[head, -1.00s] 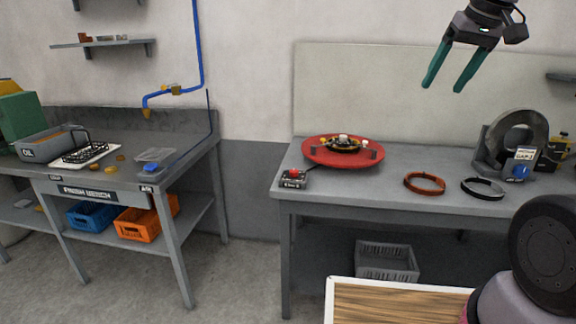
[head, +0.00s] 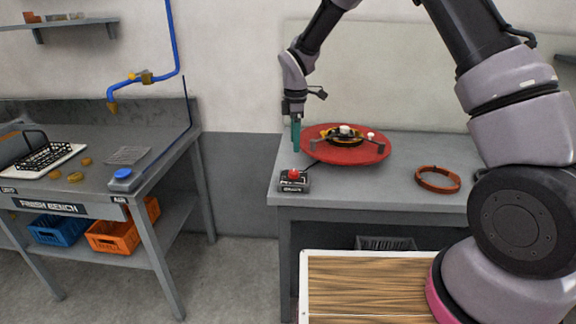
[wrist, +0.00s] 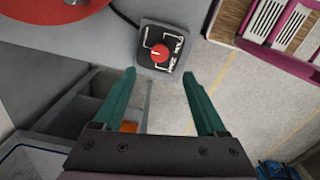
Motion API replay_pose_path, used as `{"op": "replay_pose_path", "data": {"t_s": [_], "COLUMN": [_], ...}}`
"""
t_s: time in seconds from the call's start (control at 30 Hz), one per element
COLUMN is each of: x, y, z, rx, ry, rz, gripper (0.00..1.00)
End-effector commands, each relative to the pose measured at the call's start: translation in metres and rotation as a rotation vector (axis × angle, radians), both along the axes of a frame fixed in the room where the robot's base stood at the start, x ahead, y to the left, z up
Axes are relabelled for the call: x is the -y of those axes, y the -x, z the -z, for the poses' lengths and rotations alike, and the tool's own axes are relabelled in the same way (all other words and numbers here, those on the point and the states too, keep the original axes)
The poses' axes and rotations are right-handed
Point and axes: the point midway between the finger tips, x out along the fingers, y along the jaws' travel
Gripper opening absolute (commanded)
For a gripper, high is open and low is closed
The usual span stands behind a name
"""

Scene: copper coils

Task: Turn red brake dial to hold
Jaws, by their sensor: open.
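The red brake dial (head: 294,174) sits on a small dark box (head: 296,187) at the front left corner of the right bench. In the wrist view the dial (wrist: 160,53) shows a pale pointer mark, on a dark plate with white lines and lettering too small to read surely. My gripper (head: 296,148) points down above and slightly behind the dial in the head view. In the wrist view my gripper (wrist: 163,75) has its two green fingers wide apart, with nothing between them; the dial lies ahead of the tips, apart from them.
A red round turntable (head: 345,152) stands right behind the box, close to my gripper, with a cable running between them. A copper coil ring (head: 438,180) lies farther right. Another bench (head: 75,190) stands at the left across a floor gap.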

Motion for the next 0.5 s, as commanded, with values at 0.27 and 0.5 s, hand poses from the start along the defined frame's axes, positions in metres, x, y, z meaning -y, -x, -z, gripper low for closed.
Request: {"op": "replay_pose_path", "data": {"t_s": [0.27,0.5], "x": [-0.002,-0.001], "y": [0.001,0.001], "z": [0.036,0.081], "rx": [-0.006,-0.005], "ry": [0.005,0.004], "rz": [-0.015,-0.012], "gripper": [0.74,0.74]}}
